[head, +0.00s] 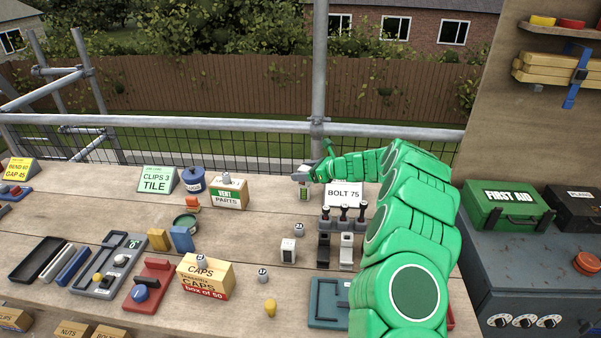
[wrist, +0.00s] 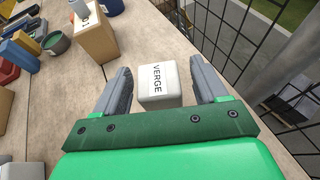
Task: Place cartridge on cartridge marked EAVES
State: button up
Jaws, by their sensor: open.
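A white cartridge marked VERGE (wrist: 158,85) stands on the bench, between the two grey fingers of my gripper (wrist: 160,68) in the wrist view. The fingers are open, with a gap on each side of it. I cannot make out the word EAVES anywhere.
A VENT PARTS box (head: 229,194) stands left of my gripper, also in the wrist view (wrist: 92,34). The BOLT 75 sign (head: 343,194) and a rack of black-topped items (head: 341,240) are to the right. Scaffold rails and mesh (wrist: 240,45) run behind. A CAPS box (head: 204,278) stands nearer.

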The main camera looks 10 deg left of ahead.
jog(key=v, duration=1)
jog(key=shift+d, duration=0.2)
